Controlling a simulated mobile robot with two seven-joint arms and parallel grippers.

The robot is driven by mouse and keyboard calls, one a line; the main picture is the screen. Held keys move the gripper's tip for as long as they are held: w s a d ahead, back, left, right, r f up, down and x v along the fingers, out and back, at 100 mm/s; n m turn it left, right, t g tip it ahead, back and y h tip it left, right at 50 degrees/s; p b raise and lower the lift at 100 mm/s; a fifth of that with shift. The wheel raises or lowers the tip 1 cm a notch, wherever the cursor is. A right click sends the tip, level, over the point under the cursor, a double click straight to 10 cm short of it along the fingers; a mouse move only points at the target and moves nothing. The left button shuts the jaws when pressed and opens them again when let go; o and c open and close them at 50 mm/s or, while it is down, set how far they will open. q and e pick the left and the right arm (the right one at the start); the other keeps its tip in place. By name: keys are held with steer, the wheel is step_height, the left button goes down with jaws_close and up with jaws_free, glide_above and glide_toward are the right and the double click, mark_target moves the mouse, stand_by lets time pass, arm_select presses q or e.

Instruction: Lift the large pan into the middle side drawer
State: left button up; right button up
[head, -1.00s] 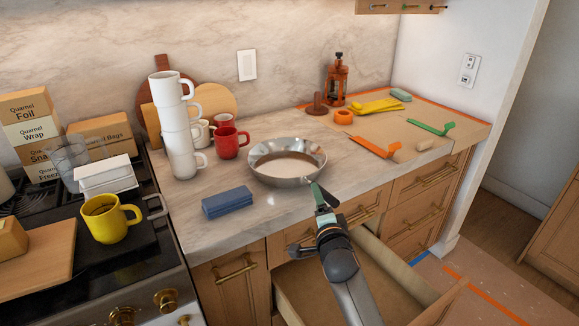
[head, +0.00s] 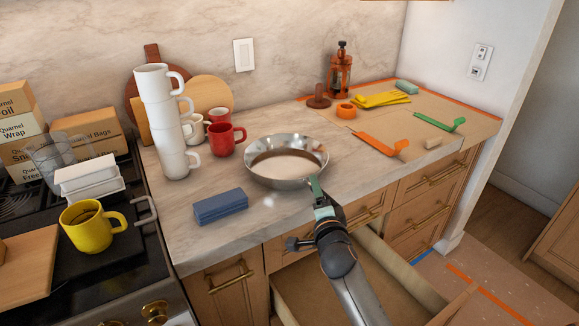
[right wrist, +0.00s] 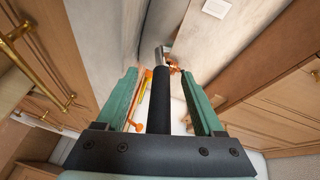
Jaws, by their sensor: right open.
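The large silver pan (head: 287,160) sits on the marble counter near its front edge. Its handle points toward me and is mostly hidden behind my right gripper (head: 318,192) in the head view. In the right wrist view, the black handle (right wrist: 160,102) lies between the two green fingers of my right gripper (right wrist: 160,95), with a gap on both sides. That gripper is open. A wooden drawer (head: 408,278) stands pulled out below the counter, under my right arm; its inside is partly hidden by the arm. My left gripper is not in view.
A blue block (head: 220,206) lies left of the pan. Stacked white mugs (head: 171,130) and a red mug (head: 226,139) stand behind it. Orange tools (head: 377,143) lie to the right. A yellow mug (head: 89,227) is on the stove.

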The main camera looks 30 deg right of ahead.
steer(key=shift+c, duration=0.4)
jaws_close()
stand_by(0.9)
steer(key=shift+r, duration=0.25)
